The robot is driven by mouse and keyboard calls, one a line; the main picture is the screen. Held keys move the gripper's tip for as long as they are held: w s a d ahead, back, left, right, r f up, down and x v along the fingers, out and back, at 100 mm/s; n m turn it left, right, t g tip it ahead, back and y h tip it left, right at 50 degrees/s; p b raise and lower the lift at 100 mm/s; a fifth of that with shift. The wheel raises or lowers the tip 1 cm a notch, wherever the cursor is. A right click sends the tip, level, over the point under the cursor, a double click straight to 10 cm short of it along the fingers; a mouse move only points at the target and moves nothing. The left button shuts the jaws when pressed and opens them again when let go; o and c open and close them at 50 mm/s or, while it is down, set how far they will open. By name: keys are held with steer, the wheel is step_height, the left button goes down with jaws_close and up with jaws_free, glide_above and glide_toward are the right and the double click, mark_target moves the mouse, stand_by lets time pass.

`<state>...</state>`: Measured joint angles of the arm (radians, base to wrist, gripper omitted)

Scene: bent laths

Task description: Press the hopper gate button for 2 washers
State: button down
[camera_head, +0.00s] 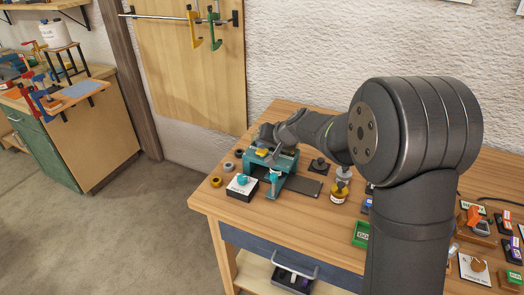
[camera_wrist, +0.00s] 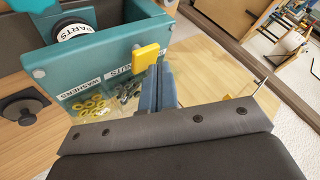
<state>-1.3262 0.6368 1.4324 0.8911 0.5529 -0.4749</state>
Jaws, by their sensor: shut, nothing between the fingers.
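The teal hopper (camera_wrist: 112,55) fills the upper left of the wrist view, with labels reading WASHERS and NUTS along its edge. Yellow washers (camera_wrist: 90,107) show behind its clear front, beside darker nuts (camera_wrist: 128,90). A yellow tab (camera_wrist: 146,57) sticks out at the hopper's edge; I cannot tell whether it is the gate button. My gripper (camera_wrist: 158,74) is shut and empty, its fingertips close to the yellow tab; contact cannot be told. In the head view the teal hopper (camera_head: 284,164) stands at the bench's left end, with my gripper (camera_head: 268,139) over it.
A black box with a white top (camera_head: 243,184) stands at the hopper's front left. Several small round parts (camera_head: 216,181) lie left of it. Green tray (camera_head: 361,234) and further clutter lie farther right.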

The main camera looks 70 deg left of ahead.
mark_target(264, 152)
steer(key=shift+f, duration=0.75)
stand_by(0.8)
steer(key=shift+r, duration=1.2)
steer(key=shift+r, duration=2.5)
steer(key=shift+f, duration=0.1)
step_height(264, 152, up, 4)
steer(key=shift+f, duration=0.15)
